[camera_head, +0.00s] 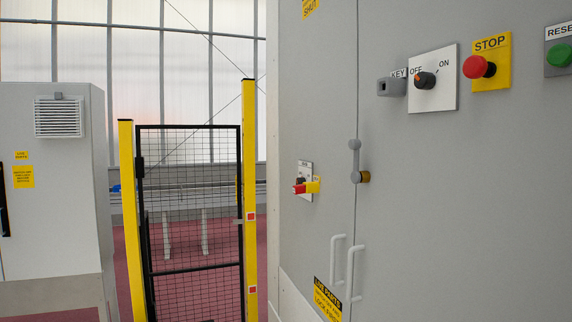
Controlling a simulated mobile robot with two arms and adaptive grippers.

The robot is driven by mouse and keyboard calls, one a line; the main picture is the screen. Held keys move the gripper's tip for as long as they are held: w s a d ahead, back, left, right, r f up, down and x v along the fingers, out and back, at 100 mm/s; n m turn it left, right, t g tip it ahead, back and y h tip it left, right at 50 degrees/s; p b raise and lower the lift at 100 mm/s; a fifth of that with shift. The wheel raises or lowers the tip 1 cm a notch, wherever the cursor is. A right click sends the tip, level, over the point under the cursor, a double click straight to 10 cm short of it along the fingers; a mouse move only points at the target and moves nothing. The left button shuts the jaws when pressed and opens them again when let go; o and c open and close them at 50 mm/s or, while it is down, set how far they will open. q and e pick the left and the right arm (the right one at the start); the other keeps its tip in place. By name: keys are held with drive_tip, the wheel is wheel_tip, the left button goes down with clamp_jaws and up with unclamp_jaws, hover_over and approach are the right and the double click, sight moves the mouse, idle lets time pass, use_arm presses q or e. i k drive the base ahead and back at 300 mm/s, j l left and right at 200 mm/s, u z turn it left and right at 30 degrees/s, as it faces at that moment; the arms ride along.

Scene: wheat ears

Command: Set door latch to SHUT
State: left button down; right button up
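The door latch (355,160) is a small grey lever on the tall grey cabinet, at the seam between its two door panels. The lever stands upright, with its rounded knob end at the top and a brass-coloured part (364,176) beside its lower end. Two pale vertical handles, a left one (337,260) and a right one (352,272), sit below the latch on either side of the seam. Neither of my grippers is in view.
Right of the latch are a grey key box (391,87), an OFF/ON knob (425,80), a red STOP button (475,67) and a green button (559,55). A red-and-yellow switch (306,187) sits left. A mesh gate (190,220) with yellow posts stands beyond.

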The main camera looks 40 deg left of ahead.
sight(355, 144)
drive_tip(key=u, duration=0.75)
